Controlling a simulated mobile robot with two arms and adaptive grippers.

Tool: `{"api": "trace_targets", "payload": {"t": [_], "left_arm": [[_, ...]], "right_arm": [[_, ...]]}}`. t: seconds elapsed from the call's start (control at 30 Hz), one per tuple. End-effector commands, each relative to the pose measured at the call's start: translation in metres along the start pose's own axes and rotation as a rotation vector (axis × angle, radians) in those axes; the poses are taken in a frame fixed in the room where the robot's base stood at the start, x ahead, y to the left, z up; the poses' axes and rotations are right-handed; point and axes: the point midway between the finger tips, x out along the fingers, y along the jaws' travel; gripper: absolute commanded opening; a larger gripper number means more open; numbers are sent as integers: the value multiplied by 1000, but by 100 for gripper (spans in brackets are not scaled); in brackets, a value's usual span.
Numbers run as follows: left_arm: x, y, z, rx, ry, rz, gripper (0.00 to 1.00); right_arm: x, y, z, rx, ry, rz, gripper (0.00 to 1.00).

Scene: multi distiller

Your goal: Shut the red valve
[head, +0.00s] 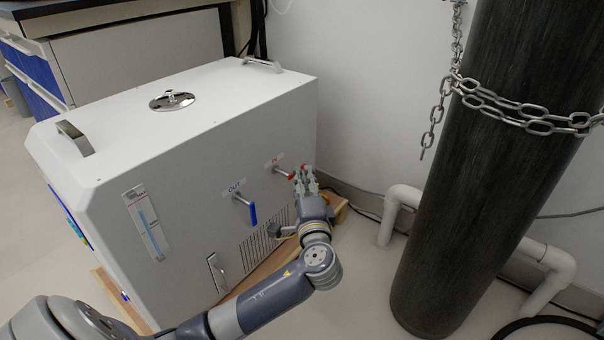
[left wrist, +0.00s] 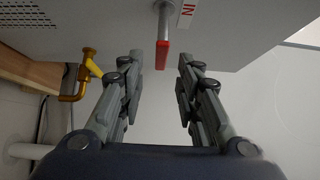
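The red valve handle (left wrist: 162,55) is on the side of the white distiller (head: 190,170), by the red IN label (left wrist: 187,12). In the left wrist view it hangs from a metal stem and points toward my left gripper (left wrist: 157,75). The gripper's two fingers are spread, one on each side of the handle's end, with gaps on both sides. In the head view the left gripper (head: 304,178) is at the red valve (head: 296,170) and hides part of it. My right gripper is not in view.
A blue valve handle (head: 253,214) marked OUT is left of the red one. A brass tap (left wrist: 84,70) sits near the distiller's bottom. A dark cylinder (head: 480,170) with a chain (head: 530,118) and white pipes (head: 400,197) stand to the right.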

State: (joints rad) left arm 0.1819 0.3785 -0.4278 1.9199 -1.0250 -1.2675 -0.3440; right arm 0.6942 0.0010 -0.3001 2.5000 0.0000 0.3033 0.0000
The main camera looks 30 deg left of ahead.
Motion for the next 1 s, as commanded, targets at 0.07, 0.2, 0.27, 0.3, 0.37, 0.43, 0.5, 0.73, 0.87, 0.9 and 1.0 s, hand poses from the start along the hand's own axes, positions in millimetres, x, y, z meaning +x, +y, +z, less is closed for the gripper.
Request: {"api": "trace_targets", "payload": {"t": [0.07, 0.2, 0.27, 0.3, 0.37, 0.43, 0.5, 0.73, 0.87, 0.9, 1.0], "left_arm": [[16, 4, 0, 0, -2, -4, 32], [38, 3, 0, -1, -1, -3, 32], [45, 3, 0, -1, 0, -2, 32], [49, 2, 0, -1, 0, -2, 32], [53, 2, 0, -1, 0, 0, 32], [56, 1, 0, 0, 0, 0, 32], [57, 0, 0, 0, 0, 0, 32], [56, 0, 0, -1, 0, 1, 25], [56, 0, 0, -1, 1, 1, 0], [56, 0, 0, -1, 1, 1, 0], [56, 0, 0, -1, 1, 1, 0]], "right_arm": [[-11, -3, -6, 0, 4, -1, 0], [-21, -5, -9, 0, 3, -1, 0], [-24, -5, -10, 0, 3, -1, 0], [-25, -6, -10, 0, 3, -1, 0], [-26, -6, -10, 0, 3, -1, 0], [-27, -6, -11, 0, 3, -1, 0], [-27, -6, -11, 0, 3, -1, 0], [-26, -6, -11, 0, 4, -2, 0], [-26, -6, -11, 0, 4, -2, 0], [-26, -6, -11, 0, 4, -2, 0], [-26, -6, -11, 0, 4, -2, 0]]}}
